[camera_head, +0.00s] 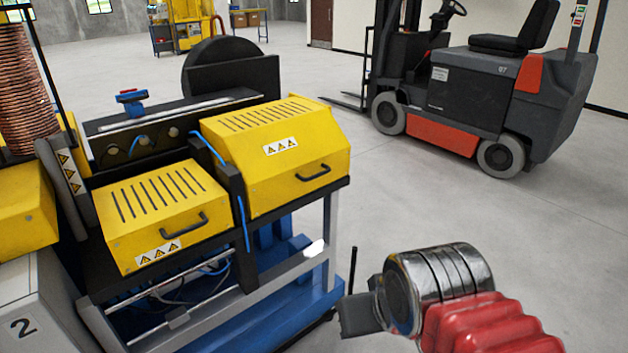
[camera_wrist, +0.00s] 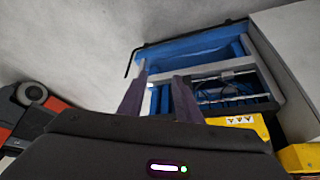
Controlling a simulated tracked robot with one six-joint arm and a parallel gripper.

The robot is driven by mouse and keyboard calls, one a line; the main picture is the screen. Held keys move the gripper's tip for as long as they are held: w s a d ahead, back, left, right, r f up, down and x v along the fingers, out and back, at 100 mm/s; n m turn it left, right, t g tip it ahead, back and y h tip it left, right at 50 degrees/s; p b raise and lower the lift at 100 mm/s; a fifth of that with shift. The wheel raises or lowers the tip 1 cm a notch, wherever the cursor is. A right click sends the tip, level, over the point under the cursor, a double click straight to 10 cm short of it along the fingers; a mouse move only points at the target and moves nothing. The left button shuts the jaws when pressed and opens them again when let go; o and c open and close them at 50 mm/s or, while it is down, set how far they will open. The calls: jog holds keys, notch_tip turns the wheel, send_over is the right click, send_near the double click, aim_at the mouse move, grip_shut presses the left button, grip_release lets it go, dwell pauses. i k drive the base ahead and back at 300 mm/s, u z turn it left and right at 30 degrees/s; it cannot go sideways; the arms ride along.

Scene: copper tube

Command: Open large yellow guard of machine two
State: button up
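The large yellow guard (camera_head: 270,155) sits down on the right half of the machine. It has slots on top, a warning sticker and a black handle (camera_head: 313,173) on its sloped front. A smaller yellow guard (camera_head: 158,213) with its own black handle (camera_head: 183,224) is down beside it on the left. My gripper (camera_head: 360,313) is at the lower right in the head view, in front of and below the large guard, apart from it. In the wrist view, the two fingers of my gripper (camera_wrist: 160,85) stand apart with nothing between them. A yellow part (camera_wrist: 248,122) with warning stickers shows there; I cannot tell which guard it is.
A grey cabinet (camera_head: 38,305) marked 2 stands at the lower left, near a copper coil (camera_head: 22,85). The machine's blue-and-grey frame (camera_head: 310,275) is below the guards. A forklift (camera_head: 470,85) is parked behind. The floor (camera_head: 500,220) right of the machine is clear.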

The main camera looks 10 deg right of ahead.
aim_at(285, 151)
jog(key=k, duration=0.6)
jog(key=z, duration=0.1)
jog(key=i, duration=0.75)
jog(key=u, duration=0.6)
jog(key=i, duration=0.65)
jog(key=u, duration=0.4)
